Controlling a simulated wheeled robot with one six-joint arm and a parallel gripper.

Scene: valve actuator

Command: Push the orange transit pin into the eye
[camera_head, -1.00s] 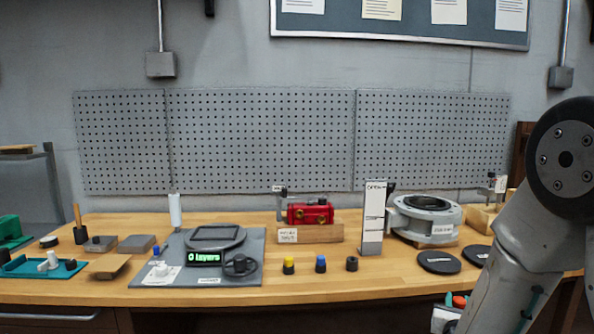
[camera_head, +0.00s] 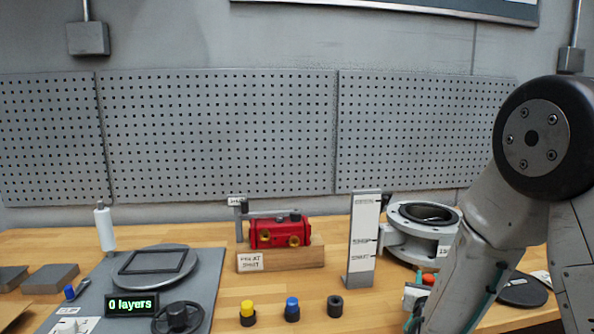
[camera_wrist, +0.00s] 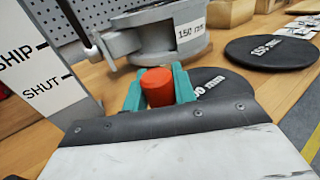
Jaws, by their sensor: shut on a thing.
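The orange transit pin (camera_wrist: 157,87) sits between the teal fingers of my gripper (camera_wrist: 158,90) in the wrist view, its rounded orange end showing. My gripper is shut on it. In the head view, a bit of orange (camera_head: 428,279) shows by my gripper, low at the right beside the valve body. The grey valve body (camera_head: 408,245), labelled 150 mm, stands behind the gripper; it also shows in the wrist view (camera_wrist: 150,38). The red actuator (camera_head: 280,232) rests on a wooden block. I cannot make out the eye; the pin's far end is hidden.
A white upright gauge (camera_head: 364,240) marked SHIP and SHUT stands left of my gripper. Black discs (camera_wrist: 270,50) lie flat right of the valve. Yellow, blue and dark capped pieces (camera_head: 291,309) stand along the front. A turntable (camera_head: 155,268) is at left.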

